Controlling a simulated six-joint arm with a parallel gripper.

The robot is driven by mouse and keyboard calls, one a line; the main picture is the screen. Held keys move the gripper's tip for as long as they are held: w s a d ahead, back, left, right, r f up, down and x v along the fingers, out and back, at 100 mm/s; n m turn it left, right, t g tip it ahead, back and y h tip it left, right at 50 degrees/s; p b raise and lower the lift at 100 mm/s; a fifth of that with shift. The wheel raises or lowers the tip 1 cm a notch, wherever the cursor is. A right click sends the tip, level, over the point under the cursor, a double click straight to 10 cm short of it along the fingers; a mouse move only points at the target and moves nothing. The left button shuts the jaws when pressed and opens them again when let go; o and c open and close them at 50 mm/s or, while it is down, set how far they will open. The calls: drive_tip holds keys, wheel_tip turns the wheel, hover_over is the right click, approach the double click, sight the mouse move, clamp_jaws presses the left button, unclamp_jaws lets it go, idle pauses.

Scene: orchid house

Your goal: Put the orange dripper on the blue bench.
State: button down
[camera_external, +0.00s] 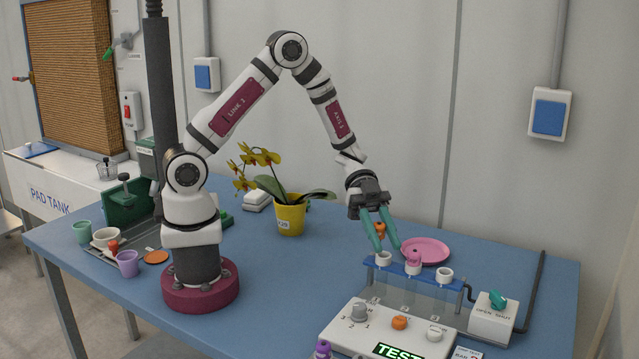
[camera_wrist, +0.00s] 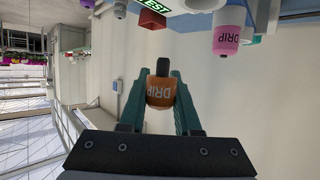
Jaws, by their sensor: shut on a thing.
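The orange dripper (camera_external: 380,229) is between the green fingers of my gripper (camera_external: 385,243), just above the left end of the tube rack. In the wrist view the dripper (camera_wrist: 160,92), marked DRIP, sits between both fingertips of my gripper (camera_wrist: 160,80), which is shut on it. Its dark tip sticks out past the fingers. The blue bench (camera_external: 310,265) spreads under my arm, with bare surface left of the rack.
The blue-topped rack (camera_external: 446,283) holds a pink dripper (camera_external: 413,257) at its middle; it also shows in the wrist view (camera_wrist: 228,38). A pink plate (camera_external: 427,250) lies behind. A yellow orchid pot (camera_external: 289,217) stands left. A white control panel (camera_external: 365,335) is in front.

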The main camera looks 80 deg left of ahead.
wheel_tip(320, 180, down, 5)
drive_tip(key=w+a, duration=0.1)
drive_tip(key=w, duration=0.1)
drive_tip(key=shift+a+f, duration=0.15)
drive_tip(key=shift+a, duration=0.25)
drive_tip(key=shift+w, duration=0.1)
drive_tip(key=c, duration=0.6)
unclamp_jaws()
drive_tip(key=shift+f, duration=0.15)
